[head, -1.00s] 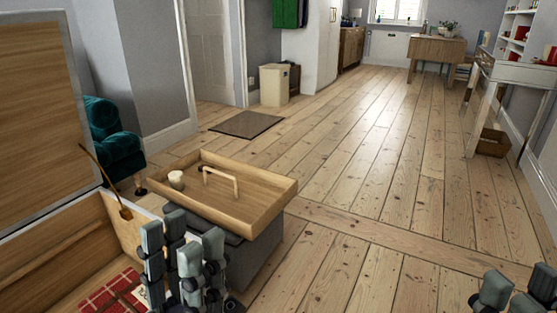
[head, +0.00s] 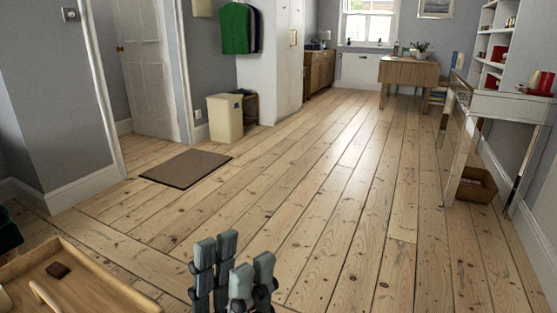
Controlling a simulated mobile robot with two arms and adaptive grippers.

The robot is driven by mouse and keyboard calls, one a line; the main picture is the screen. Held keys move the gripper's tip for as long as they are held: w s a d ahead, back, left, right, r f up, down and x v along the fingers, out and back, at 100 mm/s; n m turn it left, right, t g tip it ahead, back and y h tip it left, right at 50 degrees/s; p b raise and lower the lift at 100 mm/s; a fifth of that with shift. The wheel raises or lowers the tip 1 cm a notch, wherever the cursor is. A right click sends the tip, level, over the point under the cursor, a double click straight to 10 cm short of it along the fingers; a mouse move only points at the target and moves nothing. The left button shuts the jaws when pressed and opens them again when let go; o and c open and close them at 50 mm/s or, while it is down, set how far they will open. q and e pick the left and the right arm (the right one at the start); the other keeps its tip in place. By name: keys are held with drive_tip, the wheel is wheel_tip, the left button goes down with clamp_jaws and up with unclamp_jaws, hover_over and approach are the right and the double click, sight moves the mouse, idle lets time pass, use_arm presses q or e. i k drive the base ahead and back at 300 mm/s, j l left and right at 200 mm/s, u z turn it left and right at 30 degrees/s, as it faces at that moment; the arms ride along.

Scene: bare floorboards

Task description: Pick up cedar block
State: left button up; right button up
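My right gripper is out of view.
A cream bin (head: 225,118) and a brown mat (head: 186,168) are at left centre. A white side table (head: 505,106) stands along the right, with a crate (head: 476,184) under it. The floorboards between are clear.

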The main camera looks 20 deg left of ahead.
sight(57, 270)
drive_tip(key=i+u, duration=0.15)
drive_tip(key=i, duration=0.5)
drive_tip(key=i+u, duration=0.2)
drive_tip(key=i, duration=0.45)
drive_tip(key=i+l+u, duration=0.15)
drive_tip(key=i, duration=0.45)
drive_tip(key=i+j+u, duration=0.15)
drive_tip(key=i+u, duration=0.15)
drive_tip(key=u, duration=0.2)
drive_tip(key=i+u, duration=0.45)
drive_tip(key=i+l+u, duration=0.1)
drive_tip(key=u, duration=0.4)
drive_tip(key=i+l+u, duration=0.25)
drive_tip(key=i+u, duration=0.25)
drive_tip(key=i+j+u, duration=0.1)
drive_tip(key=i+u, duration=0.15)
drive_tip(key=u, duration=0.15)
drive_tip(key=i+u, duration=0.2)
drive_tip(key=u, duration=0.2)
drive_tip(key=i+u, duration=0.25)
drive_tip(key=u, duration=0.15)
